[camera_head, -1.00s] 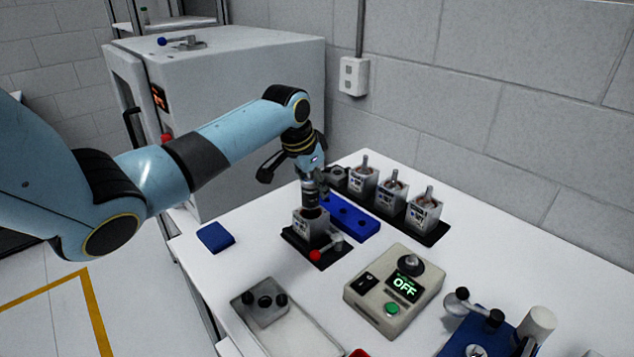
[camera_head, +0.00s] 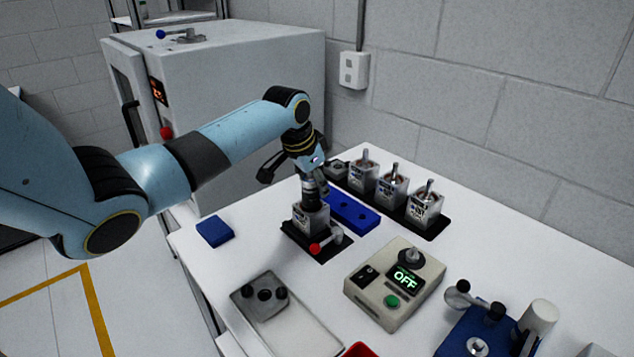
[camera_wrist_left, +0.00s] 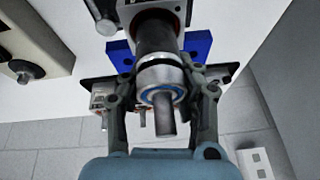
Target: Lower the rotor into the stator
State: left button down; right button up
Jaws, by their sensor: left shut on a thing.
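The rotor (camera_head: 311,190) is a dark cylinder with a metal bearing end and shaft. It is upright over the grey, square stator (camera_head: 309,219), which sits in a black clamp fixture (camera_head: 325,252) with a red-knobbed lever. My left gripper (camera_head: 312,176) is shut on the rotor's upper end. In the left wrist view, the gripper's fingers (camera_wrist_left: 163,88) flank the blue-ringed bearing, and the rotor's dark body (camera_wrist_left: 156,36) reaches the stator's opening. Its lower end is hidden, so I cannot tell how deep it sits. My right gripper is not in view.
Several stators with shafts stand on a black tray (camera_head: 437,233) at the back right. A blue block with holes (camera_head: 352,213) is right behind the fixture. A control box (camera_head: 395,285) reading OFF and a metal tray (camera_head: 300,338) are in front. A blue pad (camera_head: 214,232) lies left.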

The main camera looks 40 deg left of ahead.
pick_arm(q)
jog(key=shift+f+b, duration=0.3)
jog(key=shift+f, duration=0.3)
jog(key=shift+f, duration=0.15)
jog(key=shift+f, duration=0.3)
jog(key=shift+r, duration=0.1)
jog(key=shift+r+p, duration=0.25)
jog(key=shift+p, duration=0.1)
jog(key=shift+f, duration=0.15)
dwell(0.8)
jog(key=shift+f, duration=0.2)
jog(key=shift+r+p, duration=0.3)
jog(key=shift+p, duration=0.1)
